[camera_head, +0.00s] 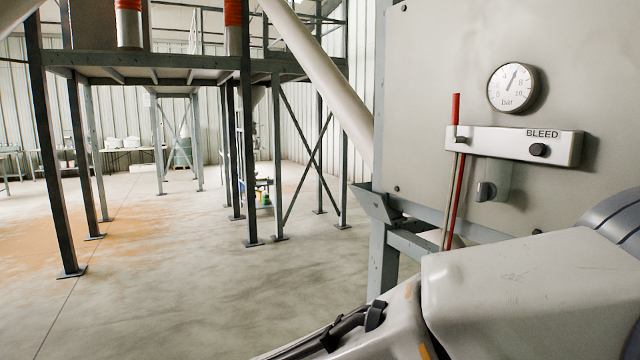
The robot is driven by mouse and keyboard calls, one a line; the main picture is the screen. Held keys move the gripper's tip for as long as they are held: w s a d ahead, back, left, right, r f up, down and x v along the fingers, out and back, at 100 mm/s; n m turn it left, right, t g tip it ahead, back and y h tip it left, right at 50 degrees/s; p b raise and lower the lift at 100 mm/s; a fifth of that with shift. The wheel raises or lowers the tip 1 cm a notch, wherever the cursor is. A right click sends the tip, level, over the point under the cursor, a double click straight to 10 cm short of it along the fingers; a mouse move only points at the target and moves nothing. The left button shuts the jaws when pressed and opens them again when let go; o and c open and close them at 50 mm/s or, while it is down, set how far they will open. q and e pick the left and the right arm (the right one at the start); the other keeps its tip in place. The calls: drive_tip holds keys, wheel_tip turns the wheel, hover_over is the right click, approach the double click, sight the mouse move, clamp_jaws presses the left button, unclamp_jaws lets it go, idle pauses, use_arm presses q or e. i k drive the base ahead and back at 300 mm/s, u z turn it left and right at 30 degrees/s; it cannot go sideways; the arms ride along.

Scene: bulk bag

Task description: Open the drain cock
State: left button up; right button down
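A grey panel (430,70) stands at the right. A small dark knob (486,191) sticks out of its lower part, beside a pale greenish plate (498,177); it may be the drain cock, but no label shows. Above it is a white bar (470,139) marked BLEED with a black button (538,150). A round bar gauge (513,88) sits higher, its needle pointing up and slightly right. My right arm crosses the lower right, below and in front of the panel, apart from the knob in the picture. Neither gripper's fingertips show.
A red rod (455,170) and a thin metal rod (448,200) run down by the bar's left end. A grey steel frame (378,250) stands under the panel. A steel platform (170,70) on posts fills the left background. The concrete floor (190,290) at left front is clear.

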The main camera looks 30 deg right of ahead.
sight(485, 191)
drive_tip(key=z, duration=1.45)
drive_tip(key=k, duration=0.4)
drive_tip(key=z, duration=0.25)
drive_tip(key=i, duration=0.5)
drive_tip(key=u, duration=0.05)
